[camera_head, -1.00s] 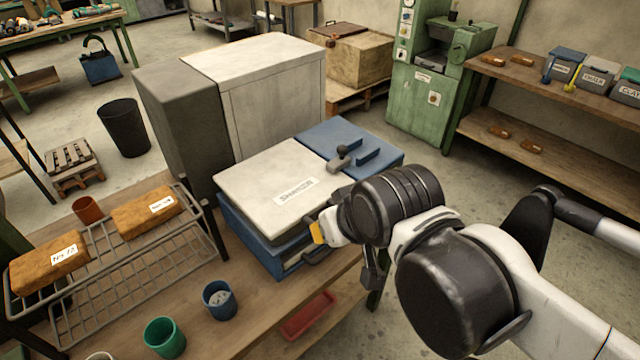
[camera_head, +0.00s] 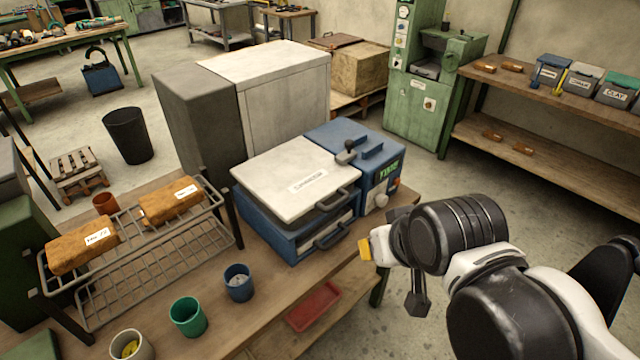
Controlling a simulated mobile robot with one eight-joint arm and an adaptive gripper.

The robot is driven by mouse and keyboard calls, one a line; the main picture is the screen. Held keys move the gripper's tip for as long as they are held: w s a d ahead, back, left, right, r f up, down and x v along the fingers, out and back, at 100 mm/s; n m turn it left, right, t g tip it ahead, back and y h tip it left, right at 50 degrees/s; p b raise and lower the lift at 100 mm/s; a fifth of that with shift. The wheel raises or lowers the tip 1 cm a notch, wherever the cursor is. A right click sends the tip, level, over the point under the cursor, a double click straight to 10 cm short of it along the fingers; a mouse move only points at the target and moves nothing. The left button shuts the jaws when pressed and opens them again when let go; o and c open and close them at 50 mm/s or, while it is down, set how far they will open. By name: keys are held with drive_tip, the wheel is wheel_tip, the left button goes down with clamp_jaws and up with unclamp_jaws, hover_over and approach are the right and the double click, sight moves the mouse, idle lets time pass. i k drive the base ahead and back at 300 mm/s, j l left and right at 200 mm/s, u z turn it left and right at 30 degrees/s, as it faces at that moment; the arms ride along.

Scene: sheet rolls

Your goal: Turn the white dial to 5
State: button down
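The white dial (camera_head: 381,201) is a small pale knob low on the front of the blue control box (camera_head: 352,140), at the right of the press-like machine with a white labelled lid (camera_head: 295,178). A green lit display (camera_head: 389,171) sits above the dial. The dial's markings are too small to read. My gripper (camera_head: 388,272) is in front of the machine, below the dial and apart from it. A yellow part and a dark finger show on it; the wrist hides much of the rest, so its opening cannot be told.
Two dark handles (camera_head: 333,236) stick out from the machine's front. A lever with a black knob (camera_head: 346,152) stands on top. A wire rack (camera_head: 150,245) with brown blocks and several cups stand on the bench at left. A red tray (camera_head: 314,306) lies below.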

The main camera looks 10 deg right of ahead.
sight(381, 199)
drive_tip(key=k+l, duration=0.1)
drive_tip(key=l, duration=0.75)
drive_tip(key=k+l+z, duration=0.15)
drive_tip(key=l, duration=0.7)
drive_tip(key=i, duration=0.05)
